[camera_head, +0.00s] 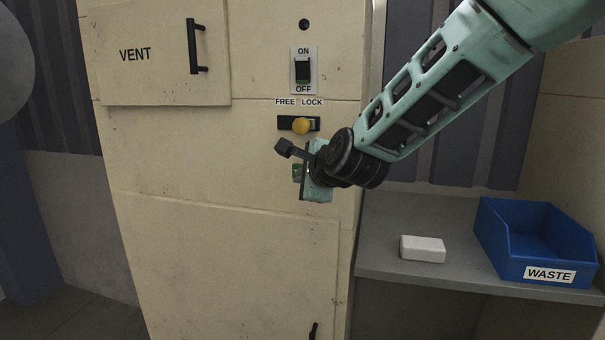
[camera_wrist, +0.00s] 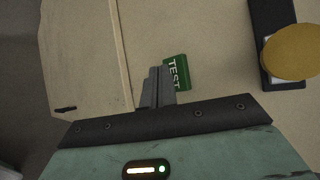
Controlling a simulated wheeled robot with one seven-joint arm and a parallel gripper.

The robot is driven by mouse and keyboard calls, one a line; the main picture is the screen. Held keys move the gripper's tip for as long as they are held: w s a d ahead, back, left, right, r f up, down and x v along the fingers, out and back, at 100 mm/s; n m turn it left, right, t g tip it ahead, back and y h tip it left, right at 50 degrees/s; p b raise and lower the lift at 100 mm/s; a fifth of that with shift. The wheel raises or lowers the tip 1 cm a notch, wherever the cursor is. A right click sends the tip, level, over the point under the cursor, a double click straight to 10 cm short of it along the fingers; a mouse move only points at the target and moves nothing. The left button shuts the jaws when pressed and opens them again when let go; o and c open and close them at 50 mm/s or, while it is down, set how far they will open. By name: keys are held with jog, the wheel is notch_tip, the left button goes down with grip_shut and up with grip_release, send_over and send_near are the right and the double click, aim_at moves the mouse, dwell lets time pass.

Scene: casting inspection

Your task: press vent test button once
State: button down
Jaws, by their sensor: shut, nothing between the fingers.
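The cream cabinet (camera_head: 220,150) has a door marked VENT (camera_head: 150,75) at its upper left. A green TEST label (camera_wrist: 177,73) shows in the wrist view just beyond my fingers, and a bit of green shows in the head view (camera_head: 297,171) beside my gripper. My gripper (camera_wrist: 157,88) is shut and empty, its fingertips over or close to the left edge of the label. I cannot tell whether they touch the panel. The test button itself is not visible; my gripper may hide it.
A yellow knob (camera_head: 302,126) on a FREE/LOCK slide and an ON/OFF switch (camera_head: 303,71) sit above my gripper. A black handle (camera_head: 194,46) is on the VENT door. On the grey shelf (camera_head: 385,262) at right are a white block (camera_head: 422,248) and a blue WASTE bin (camera_head: 510,265).

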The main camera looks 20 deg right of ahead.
dwell(0.8)
jog(key=shift+w+d+b, duration=0.25)
jog(key=shift+w+b, duration=0.1)
jog(key=shift+w+d+b, duration=0.25)
jog(key=shift+w+b, duration=0.05)
dwell(0.6)
dwell(0.4)
jog(key=shift+s+a, duration=0.45)
jog(key=shift+s, duration=0.2)
jog(key=shift+a, duration=0.1)
jog(key=s+a, duration=0.1)
jog(key=s, duration=0.1)
jog(key=s+a, duration=0.1)
jog(key=s, duration=0.1)
jog(key=shift+a, duration=0.4)
dwell(0.4)
